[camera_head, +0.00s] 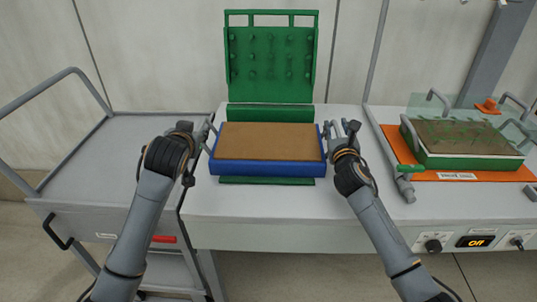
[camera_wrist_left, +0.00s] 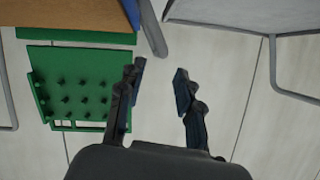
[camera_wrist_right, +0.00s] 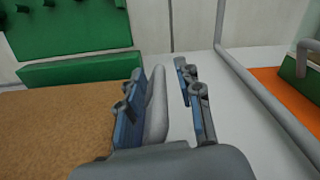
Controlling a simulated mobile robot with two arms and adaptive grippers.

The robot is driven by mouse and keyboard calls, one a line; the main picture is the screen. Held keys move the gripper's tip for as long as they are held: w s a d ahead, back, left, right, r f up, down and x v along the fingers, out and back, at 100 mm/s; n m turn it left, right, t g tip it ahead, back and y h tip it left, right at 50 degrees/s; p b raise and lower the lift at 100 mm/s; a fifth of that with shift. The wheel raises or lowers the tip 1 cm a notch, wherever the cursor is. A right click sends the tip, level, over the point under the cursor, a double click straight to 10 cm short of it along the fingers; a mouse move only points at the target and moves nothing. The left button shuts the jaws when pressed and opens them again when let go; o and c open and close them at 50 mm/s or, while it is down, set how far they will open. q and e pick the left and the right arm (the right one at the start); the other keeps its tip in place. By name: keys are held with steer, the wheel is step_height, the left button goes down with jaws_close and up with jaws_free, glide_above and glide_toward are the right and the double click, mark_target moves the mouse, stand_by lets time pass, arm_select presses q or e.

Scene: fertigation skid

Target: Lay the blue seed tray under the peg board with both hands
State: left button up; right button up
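The blue seed tray (camera_head: 266,168), filled with brown soil, lies flat over a green base plate (camera_head: 266,181), in front of the raised green peg board (camera_head: 271,62). A grey handle stands at each tray end. My left gripper (camera_head: 197,128) is at the tray's left end; in the left wrist view its fingers (camera_wrist_left: 160,82) are apart, with the left handle (camera_wrist_left: 152,28) just ahead of the gap. My right gripper (camera_head: 341,127) is at the right end; in the right wrist view its fingers (camera_wrist_right: 170,95) are apart, with the right handle (camera_wrist_right: 157,105) between them, nearer the left finger.
A grey cart (camera_head: 105,150) stands left of the white bench (camera_head: 345,228). At right, a green tray (camera_head: 470,161) with dark soil lies on an orange mat (camera_head: 460,176), beside a clear panel. A grey rail separates it from my right gripper. A display reads "Off".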

steer(key=shift+s, duration=0.1)
steer(key=s, duration=1.1)
steer(key=shift+s+a, duration=0.2)
steer(key=shift+s, duration=0.2)
arm_select(q)
steer(key=v, duration=0.4)
steer(key=shift+s+r, duration=0.1)
steer(key=shift+s, duration=0.05)
